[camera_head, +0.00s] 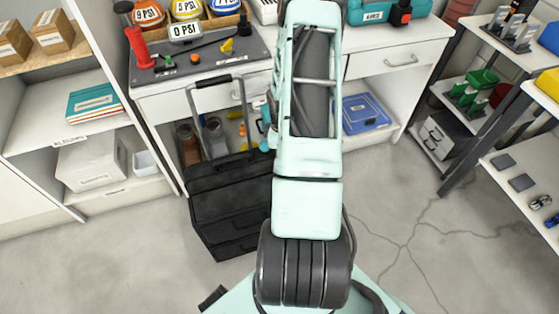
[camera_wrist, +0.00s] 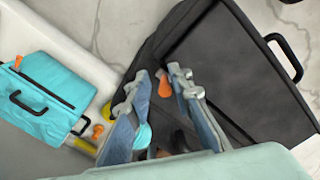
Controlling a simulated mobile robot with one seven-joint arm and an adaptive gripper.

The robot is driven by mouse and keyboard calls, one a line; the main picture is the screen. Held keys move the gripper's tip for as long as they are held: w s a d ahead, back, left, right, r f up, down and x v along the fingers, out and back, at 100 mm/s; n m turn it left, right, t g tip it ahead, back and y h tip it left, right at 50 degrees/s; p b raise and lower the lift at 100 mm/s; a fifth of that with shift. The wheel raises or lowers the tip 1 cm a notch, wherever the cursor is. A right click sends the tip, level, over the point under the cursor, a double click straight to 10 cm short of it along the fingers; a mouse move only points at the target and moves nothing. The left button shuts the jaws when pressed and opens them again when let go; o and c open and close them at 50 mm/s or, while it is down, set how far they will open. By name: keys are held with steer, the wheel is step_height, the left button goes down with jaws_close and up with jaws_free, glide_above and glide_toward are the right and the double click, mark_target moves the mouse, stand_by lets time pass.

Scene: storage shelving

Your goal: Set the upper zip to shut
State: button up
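A black case (camera_head: 232,205) stands on the floor in front of the white cabinet, partly behind my arm. Its dark top with a black handle fills the right of the wrist view (camera_wrist: 235,65). A small orange tab (camera_wrist: 165,86) shows between the fingertips of my gripper (camera_wrist: 157,76), near the case's edge; I cannot tell whether they touch it. My gripper is open. A teal bag (camera_wrist: 45,95) with a black handle and orange tabs lies at left in the wrist view. I cannot make out a zip line or its setting. In the head view my arm hides the gripper.
The white cabinet's worktop (camera_head: 160,100) carries tools and gauges. A blue case (camera_head: 366,114) stands on its lower shelf. White shelving (camera_head: 60,140) is at left and racks (camera_head: 455,150) at right. Cracked concrete floor (camera_head: 420,235) is clear at lower right.

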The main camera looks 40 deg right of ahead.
steer(key=shift+s+a, duration=0.1)
stand_by(0.3)
steer(key=shift+r, duration=0.25)
step_height(320, 180, up, 11)
steer(key=shift+r, duration=0.2)
stand_by(0.3)
